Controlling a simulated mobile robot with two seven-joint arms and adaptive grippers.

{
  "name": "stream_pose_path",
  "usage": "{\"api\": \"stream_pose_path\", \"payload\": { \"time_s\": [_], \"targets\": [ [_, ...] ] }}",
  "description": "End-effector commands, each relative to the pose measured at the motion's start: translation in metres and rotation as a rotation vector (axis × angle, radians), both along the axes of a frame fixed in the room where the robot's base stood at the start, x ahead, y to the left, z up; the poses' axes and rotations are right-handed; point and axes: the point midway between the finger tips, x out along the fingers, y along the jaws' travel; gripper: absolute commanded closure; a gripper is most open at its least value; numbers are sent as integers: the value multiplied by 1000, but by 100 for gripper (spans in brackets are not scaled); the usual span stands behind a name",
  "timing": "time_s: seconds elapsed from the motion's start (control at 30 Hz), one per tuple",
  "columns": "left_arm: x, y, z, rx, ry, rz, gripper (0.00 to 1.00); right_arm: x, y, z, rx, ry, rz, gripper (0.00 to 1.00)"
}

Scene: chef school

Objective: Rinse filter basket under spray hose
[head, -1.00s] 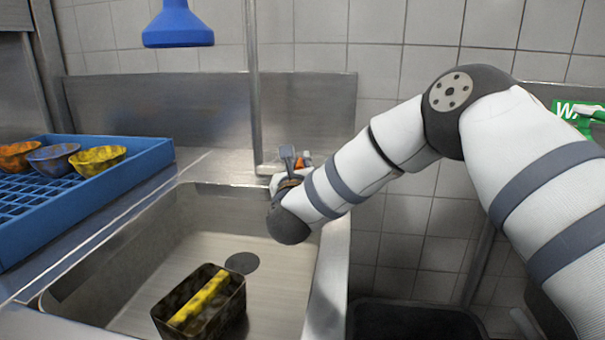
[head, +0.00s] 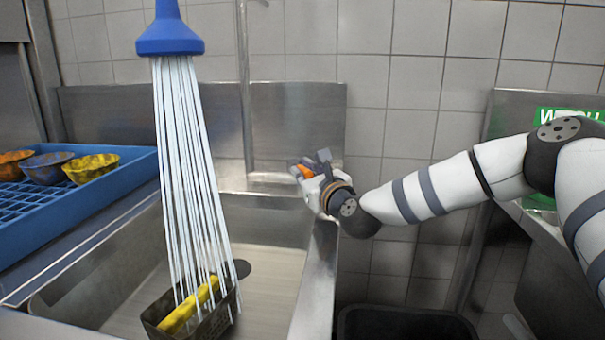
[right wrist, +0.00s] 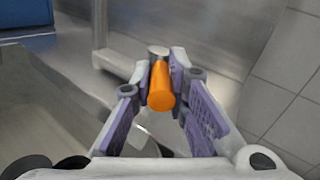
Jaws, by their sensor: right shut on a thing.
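The dark rectangular filter basket (head: 203,325) sits in the sink (head: 285,262) at the bottom of the head view, with a yellow piece (head: 190,306) inside. The blue spray head (head: 170,32) hangs above, and streams of water (head: 185,170) fall from it into the basket. My right gripper (head: 308,170) is beyond the sink's right rim, near the back wall, apart from the basket. It is shut on an orange cylindrical handle (right wrist: 161,88), which sits between the purple-padded fingers in the right wrist view. My left gripper is not in view.
A blue rack (head: 128,180) with several colored bowls (head: 90,167) stands left of the sink. A metal pipe (head: 244,90) runs up the tiled wall. A dark bin (head: 405,325) stands right of the sink, below my right arm.

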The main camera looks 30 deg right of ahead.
Motion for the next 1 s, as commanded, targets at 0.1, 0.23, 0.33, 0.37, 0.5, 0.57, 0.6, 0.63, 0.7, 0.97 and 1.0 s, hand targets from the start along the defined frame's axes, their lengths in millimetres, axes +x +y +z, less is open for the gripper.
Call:
{"api": "stream_pose_path", "payload": {
  "time_s": [0.1,0.23,0.33,0.37,0.5,0.57,0.6,0.63,0.7,0.97,1.0],
  "targets": [
    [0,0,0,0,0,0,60,1,-1,4,0,-9,-2,100],
    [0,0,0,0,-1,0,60,1,-1,4,0,-9,-2,100],
    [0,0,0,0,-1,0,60,1,-1,5,0,-9,-3,76],
    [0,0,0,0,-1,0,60,1,-1,5,0,-10,-3,70],
    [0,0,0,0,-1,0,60,1,-1,5,0,-9,-3,64],
    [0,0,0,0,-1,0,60,1,-1,4,0,-8,-3,64],
    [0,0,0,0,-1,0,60,0,-1,4,0,-7,-3,64],
    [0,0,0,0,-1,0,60,0,-1,3,0,-7,-2,64],
    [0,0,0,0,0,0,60,0,-1,3,1,-6,-2,64],
    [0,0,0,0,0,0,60,-28,2,2,7,-3,-1,64],
    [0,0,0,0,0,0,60,-40,2,2,7,-3,-2,64]
  ]
}}
